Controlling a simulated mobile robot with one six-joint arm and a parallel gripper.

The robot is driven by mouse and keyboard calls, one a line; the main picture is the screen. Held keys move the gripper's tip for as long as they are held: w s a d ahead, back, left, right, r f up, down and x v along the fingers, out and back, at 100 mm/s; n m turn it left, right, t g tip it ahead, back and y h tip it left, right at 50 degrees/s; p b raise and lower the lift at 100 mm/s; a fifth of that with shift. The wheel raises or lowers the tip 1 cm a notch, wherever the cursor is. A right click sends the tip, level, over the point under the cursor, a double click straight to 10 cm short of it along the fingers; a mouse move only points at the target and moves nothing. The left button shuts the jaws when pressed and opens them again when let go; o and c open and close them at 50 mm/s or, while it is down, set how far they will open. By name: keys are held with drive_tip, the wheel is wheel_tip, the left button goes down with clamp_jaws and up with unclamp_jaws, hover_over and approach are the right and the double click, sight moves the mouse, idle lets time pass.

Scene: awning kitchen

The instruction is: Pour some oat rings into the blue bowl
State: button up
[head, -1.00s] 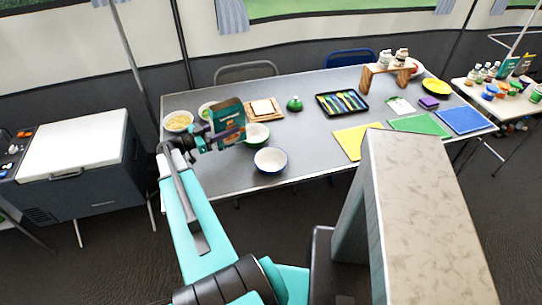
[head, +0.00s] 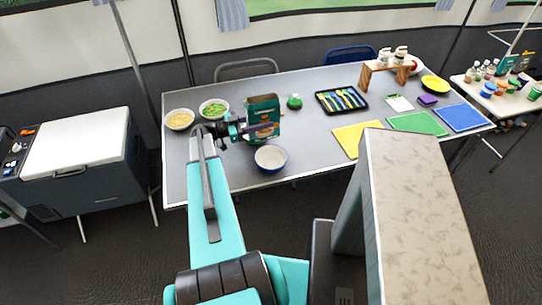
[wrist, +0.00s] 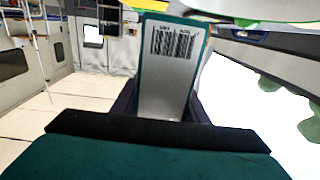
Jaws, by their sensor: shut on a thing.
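A green box with an orange picture (head: 264,118), likely the oat rings, is held above the table. My gripper (head: 243,130) is shut on it from the left. In the wrist view, one narrow side of the box (wrist: 172,62) shows a barcode between the fingers. The box stands roughly upright; its contents are not visible. The blue bowl (head: 271,159), blue outside and pale inside, sits near the table's front edge, just below and slightly right of the box, apart from it. I cannot tell whether anything lies in it.
A bowl of pale food (head: 179,119) and a bowl of green food (head: 213,108) stand at the back left. A small green item (head: 294,101), a black cutlery tray (head: 341,101) and a yellow mat (head: 356,139) lie to the right.

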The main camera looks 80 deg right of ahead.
drive_tip(key=shift+a+f+m+b, duration=0.1)
drive_tip(key=shift+m+b, duration=0.3)
drive_tip(key=shift+b, duration=0.4)
